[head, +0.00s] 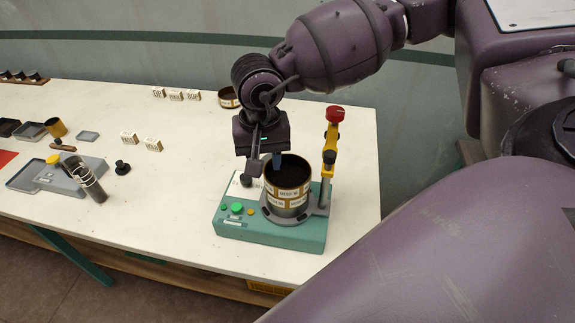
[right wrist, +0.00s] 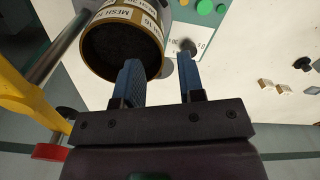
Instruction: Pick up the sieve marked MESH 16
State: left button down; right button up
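The sieve marked MESH 16 (head: 289,170) is a round, dark, brass-rimmed sieve at the top of a stack on the green shaker base (head: 270,240). Its MESH 16 label shows in the right wrist view, where the sieve (right wrist: 120,45) is at upper left with its dark inside facing the camera. My right gripper (head: 263,168) is at the sieve's left rim. In the right wrist view its blue fingers (right wrist: 158,75) are apart, one across the sieve's opening and one outside the rim. Whether they touch it I cannot tell. My left gripper is out of view.
A yellow post with a red knob (head: 335,115) stands right of the stack. Another sieve (head: 229,98) is at the table's back. Small label blocks (head: 176,95), a black knob-shaped piece (head: 122,168) and a grey scale-like device (head: 75,178) lie left. The middle table is clear.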

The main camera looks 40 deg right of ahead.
aim_at(287, 178)
jog(key=f, duration=0.4)
jog(key=shift+w+d+f, duration=0.2)
jog(key=shift+f, duration=0.2)
grip_shut()
